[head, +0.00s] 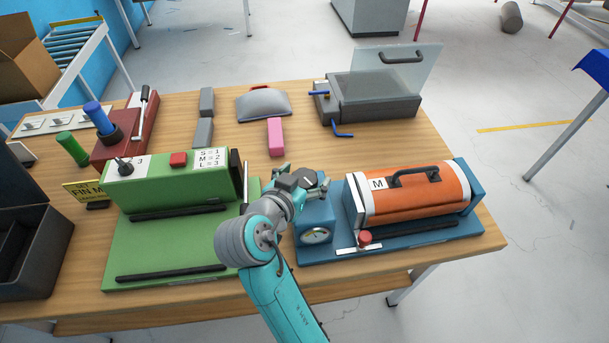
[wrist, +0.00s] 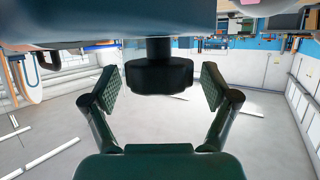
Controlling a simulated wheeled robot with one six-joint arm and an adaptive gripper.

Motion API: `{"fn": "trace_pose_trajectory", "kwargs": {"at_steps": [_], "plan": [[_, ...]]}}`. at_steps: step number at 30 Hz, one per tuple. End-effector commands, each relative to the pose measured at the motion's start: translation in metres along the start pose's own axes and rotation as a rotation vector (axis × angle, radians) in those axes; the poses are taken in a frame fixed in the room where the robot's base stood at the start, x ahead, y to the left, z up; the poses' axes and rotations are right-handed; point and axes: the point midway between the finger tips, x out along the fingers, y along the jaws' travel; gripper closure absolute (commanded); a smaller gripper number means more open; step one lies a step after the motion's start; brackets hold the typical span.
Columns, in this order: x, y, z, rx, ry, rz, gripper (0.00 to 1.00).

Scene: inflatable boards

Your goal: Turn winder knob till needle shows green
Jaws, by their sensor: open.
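The winder knob (wrist: 158,76) is a dark, round knob on a short stem. In the wrist view it sits between my two open fingers, with a gap on both sides. The stem joins a blue body (wrist: 110,22) along the top of that view. In the head view my gripper (head: 302,181) is over the blue gauge box (head: 317,213), at the left end of the blue machine, and partly hides the knob. The round white dial (head: 316,235) is on the box's front face. Its needle is too small to read against the colours.
Right of the gauge box lies an orange cylinder (head: 420,194) marked M with a black handle, and a red knob (head: 365,237) is in front. A green machine (head: 165,182) stands close to the left. A grey clear-lidded box (head: 375,95) and a pink block (head: 275,137) are behind.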

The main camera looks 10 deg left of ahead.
Motion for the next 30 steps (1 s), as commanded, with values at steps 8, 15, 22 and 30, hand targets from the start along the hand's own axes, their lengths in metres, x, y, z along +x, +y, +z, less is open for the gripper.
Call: {"fn": "trace_pose_trajectory", "kwargs": {"at_steps": [8,15,22,30], "plan": [[-0.021,-0.001,0.0,-0.001,0.001,-0.004,0.14],[-0.069,-0.002,0.0,0.0,0.001,-0.006,0.14],[-0.105,-0.001,0.0,0.0,0.001,-0.004,0.14],[-0.12,0.0,0.0,0.0,0.0,-0.001,0.14]]}}
